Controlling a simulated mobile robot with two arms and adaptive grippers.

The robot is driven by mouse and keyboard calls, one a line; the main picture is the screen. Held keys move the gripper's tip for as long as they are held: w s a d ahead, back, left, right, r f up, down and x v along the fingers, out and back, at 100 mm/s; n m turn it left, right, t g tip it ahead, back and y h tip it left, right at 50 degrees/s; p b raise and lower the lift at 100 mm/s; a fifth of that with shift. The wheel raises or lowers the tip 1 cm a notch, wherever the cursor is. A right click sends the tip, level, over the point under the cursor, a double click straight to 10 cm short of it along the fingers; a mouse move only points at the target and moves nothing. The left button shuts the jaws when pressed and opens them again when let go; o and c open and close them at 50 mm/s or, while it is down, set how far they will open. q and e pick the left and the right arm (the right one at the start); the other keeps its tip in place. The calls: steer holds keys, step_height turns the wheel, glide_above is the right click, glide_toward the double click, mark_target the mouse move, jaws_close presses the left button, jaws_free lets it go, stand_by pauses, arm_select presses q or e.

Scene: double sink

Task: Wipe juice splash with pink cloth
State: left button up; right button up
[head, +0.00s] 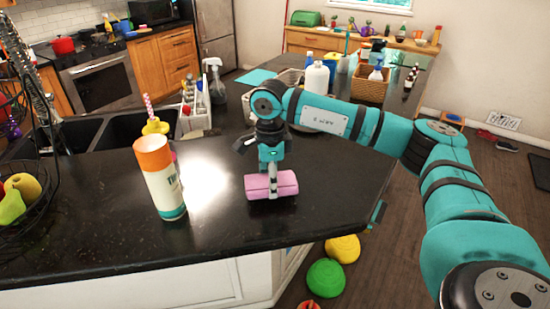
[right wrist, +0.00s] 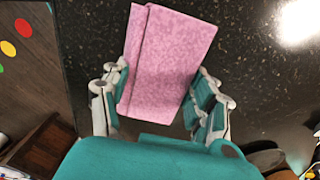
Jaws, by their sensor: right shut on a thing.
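The pink cloth (head: 286,183) is a folded or rolled bundle at the right part of the black counter (head: 110,225). My right gripper (head: 271,178) points down and is shut on the cloth. In the right wrist view the pink cloth (right wrist: 167,55) sits between the two fingers of my right gripper (right wrist: 160,96). The cloth is at or just above the counter surface; I cannot tell if it touches. I cannot make out a juice splash; a bright glare patch lies left of the cloth. My left gripper is not in view.
A white canister with an orange top (head: 160,178) stands left of the cloth. A yellow toy-like item (head: 155,126) is near the sink (head: 120,128). A fruit basket (head: 22,198) is at far left. The counter's right edge is close to the cloth; balls (head: 325,278) lie on the floor.

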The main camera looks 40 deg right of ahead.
steer(key=r, duration=0.1)
steer(key=a+r+p, duration=0.1)
steer(key=shift+r, duration=0.4)
steer(key=shift+d+r+p, duration=0.15)
steer(key=shift+r+p, duration=0.2)
steer(key=shift+p, duration=0.05)
steer(key=shift+d+r, duration=0.15)
steer(key=shift+r, duration=0.15)
steer(key=shift+r+p, duration=0.55)
steer(key=shift+r, duration=0.15)
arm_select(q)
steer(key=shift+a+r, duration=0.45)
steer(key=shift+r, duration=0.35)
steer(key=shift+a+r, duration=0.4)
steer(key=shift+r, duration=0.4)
